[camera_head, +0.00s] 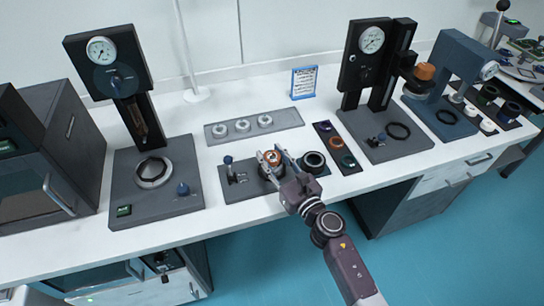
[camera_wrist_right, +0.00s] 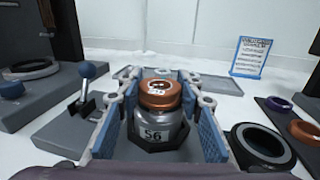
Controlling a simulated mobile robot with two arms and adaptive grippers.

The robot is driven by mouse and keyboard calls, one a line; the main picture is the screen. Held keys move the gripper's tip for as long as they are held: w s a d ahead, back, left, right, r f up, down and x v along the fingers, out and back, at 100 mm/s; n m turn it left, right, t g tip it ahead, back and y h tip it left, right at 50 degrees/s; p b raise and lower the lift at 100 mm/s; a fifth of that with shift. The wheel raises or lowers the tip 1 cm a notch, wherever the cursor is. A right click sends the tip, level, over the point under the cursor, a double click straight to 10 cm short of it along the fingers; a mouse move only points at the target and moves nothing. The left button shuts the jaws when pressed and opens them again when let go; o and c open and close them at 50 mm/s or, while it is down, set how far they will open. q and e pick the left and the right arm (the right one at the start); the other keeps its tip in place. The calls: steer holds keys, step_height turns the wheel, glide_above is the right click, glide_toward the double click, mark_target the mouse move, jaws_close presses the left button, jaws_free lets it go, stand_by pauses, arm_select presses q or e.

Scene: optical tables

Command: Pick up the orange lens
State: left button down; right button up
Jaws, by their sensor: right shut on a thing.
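The orange lens (camera_wrist_right: 158,95) has an orange top with a small label and a silver body marked "S6" or "56". It stands upright in a dark angular seat (camera_wrist_right: 172,158) on a grey base plate. In the head view its orange top (camera_head: 272,156) shows between the fingers. My right gripper (camera_head: 270,158) is shut on it, one blue-padded finger on each side, as the wrist view also shows (camera_wrist_right: 160,110). Whether its bottom is lifted cannot be told. My left gripper is not in view.
A black ring (camera_head: 313,161) sits right of the gripper and a blue-knobbed lever (camera_head: 230,168) left of it. Gauge stands (camera_head: 108,65) rise on both sides. The table front is narrow.

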mark_target(272, 156)
step_height(272, 156, up, 19)
steer(key=p, duration=1.3)
steer(key=shift+r, duration=0.15)
steer(key=s+d+f+m+t+h+b, duration=0.1)
steer(key=s+d+f+m+h+b, duration=0.2)
steer(key=s+d+b, duration=0.3)
steer(key=s+d+f+m+t+h+b, duration=0.1)
steer(key=s+d+f+m+h+b, duration=0.2)
steer(key=s+d, duration=1)
steer(key=s+f+h+b, duration=0.2)
steer(key=s+h+b, duration=0.1)
steer(key=s, duration=0.2)
steer(key=shift+s+d+b, duration=0.2)
steer(key=shift+d+b, duration=0.05)
steer(key=shift+b, duration=0.15)
